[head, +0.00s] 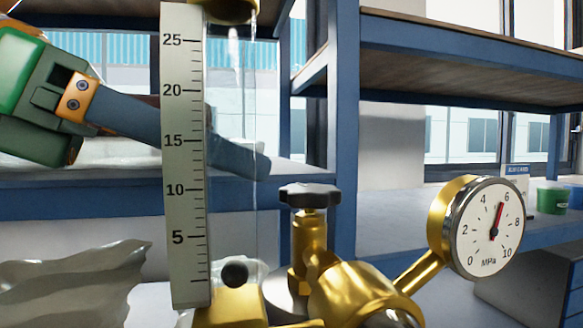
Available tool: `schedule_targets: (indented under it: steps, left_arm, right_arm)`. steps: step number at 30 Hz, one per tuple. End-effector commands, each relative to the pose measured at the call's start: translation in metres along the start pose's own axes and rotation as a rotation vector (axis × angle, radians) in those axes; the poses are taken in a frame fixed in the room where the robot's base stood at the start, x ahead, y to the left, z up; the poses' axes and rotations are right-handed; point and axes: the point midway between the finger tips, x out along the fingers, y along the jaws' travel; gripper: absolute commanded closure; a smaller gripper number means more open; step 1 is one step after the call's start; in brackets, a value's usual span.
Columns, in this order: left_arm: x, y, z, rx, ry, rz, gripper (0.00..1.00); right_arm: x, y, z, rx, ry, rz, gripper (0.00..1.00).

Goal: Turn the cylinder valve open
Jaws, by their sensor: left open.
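A dark grey lobed knob (310,195) sits on an upright brass stem of the cylinder valve (311,240), at the middle of the head view. A round pressure gauge (489,228) is joined to the brass body at the right; its needle points near 6. My left gripper (240,158) comes in from the left, open, with blue-grey fingers passing behind the flow scale. Its tips end to the left of the knob and a little above it, apart from it. The scale hides part of the fingers. My right gripper is not in view.
The upright numbered flow scale (186,150) stands left of the knob beside a clear tube, with a black ball (235,272) low down. Blue-framed shelves (346,130) stand behind. A crumpled grey sheet (70,285) lies at lower left. A green tub (551,200) stands at far right.

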Motion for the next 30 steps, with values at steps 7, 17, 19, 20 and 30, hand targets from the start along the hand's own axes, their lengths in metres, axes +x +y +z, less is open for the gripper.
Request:
schedule_targets:
  steps: [7, 17, 19, 20, 30]
  left_arm:
    - [0.027, -0.003, -0.001, 0.015, 0.007, 0.025, 0.0]
    - [0.067, -0.002, 0.0, 0.015, 0.003, 0.023, 0.0]
    - [0.067, -0.002, 0.001, 0.015, 0.002, 0.023, 0.0]
    - [0.067, -0.002, 0.001, 0.015, 0.002, 0.023, 0.0]
    - [0.067, -0.002, 0.001, 0.014, 0.001, 0.022, 0.73]
  right_arm:
    - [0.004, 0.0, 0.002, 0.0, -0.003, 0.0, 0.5]
    - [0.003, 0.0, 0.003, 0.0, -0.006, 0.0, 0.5]
    - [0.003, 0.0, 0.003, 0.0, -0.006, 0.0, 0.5]
    - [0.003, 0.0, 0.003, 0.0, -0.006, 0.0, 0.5]
    - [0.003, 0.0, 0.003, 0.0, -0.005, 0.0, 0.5]
